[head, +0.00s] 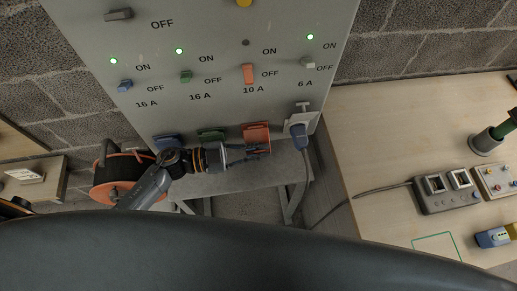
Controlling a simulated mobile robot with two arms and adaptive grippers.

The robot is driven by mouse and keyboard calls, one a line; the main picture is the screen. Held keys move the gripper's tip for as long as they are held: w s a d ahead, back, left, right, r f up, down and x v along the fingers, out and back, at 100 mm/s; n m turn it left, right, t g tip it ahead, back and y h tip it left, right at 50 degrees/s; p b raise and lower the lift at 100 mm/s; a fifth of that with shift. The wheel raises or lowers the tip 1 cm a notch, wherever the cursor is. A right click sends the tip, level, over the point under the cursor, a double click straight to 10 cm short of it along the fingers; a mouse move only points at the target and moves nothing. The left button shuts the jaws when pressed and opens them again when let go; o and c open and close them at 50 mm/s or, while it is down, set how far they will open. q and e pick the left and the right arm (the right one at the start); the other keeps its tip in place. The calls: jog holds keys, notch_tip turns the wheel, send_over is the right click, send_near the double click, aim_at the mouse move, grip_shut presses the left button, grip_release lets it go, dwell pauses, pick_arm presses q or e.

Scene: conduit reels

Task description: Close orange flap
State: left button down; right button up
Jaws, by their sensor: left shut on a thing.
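The orange flap (257,132) is on the lower part of the grey panel (215,50), below the 10 A orange switch (248,74). My left gripper (258,150) comes from the left and is shut at the flap's lower edge. The fingers hide part of that edge, and I cannot tell the flap's exact angle. My right gripper is not in view.
A blue flap (167,142) and a green flap (211,135) sit to the left. A blue plug (300,137) with a cable sits at the panel's right socket. An orange reel (118,172) stands left. A wooden table (400,110) is at right.

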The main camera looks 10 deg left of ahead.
pick_arm(q)
jog(key=c, duration=1.4)
grip_release()
jog(key=shift+c, duration=0.2)
jog(key=shift+a, duration=0.1)
jog(key=v, duration=1.2)
